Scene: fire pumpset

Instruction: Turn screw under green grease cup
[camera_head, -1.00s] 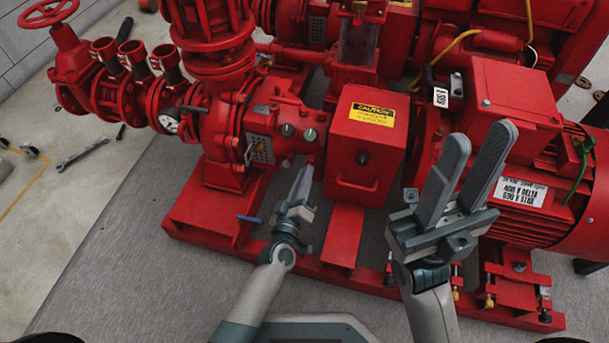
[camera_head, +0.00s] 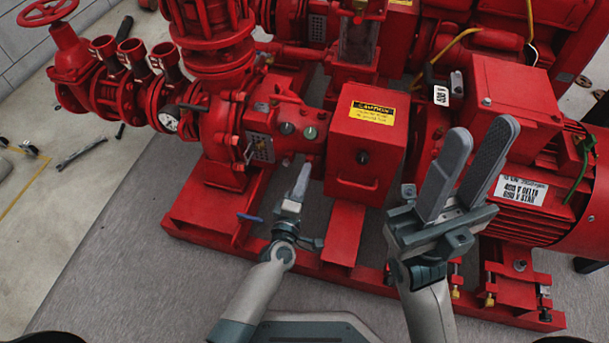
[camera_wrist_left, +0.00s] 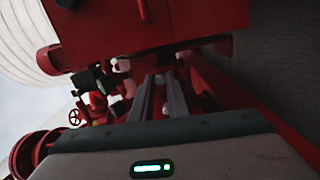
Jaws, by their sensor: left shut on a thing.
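The green grease cup (camera_head: 310,133) is a small round cap on the red pump housing, with a darker similar cap (camera_head: 287,128) to its left. My left gripper (camera_head: 305,169) points up at the housing from below, its fingertips just under the green cup. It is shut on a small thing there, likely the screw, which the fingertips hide. In the left wrist view the two fingers (camera_wrist_left: 159,82) run close together toward dark red parts; the screw is not clear there either. My right gripper (camera_head: 480,133) is open and empty, its fingers spread in front of the motor.
A red box with a caution label (camera_head: 367,145) stands just right of the left gripper. The red motor (camera_head: 560,190) is behind the right gripper. A red base frame (camera_head: 345,240) runs below. A blue-handled lever (camera_head: 249,218) sits left of my left arm.

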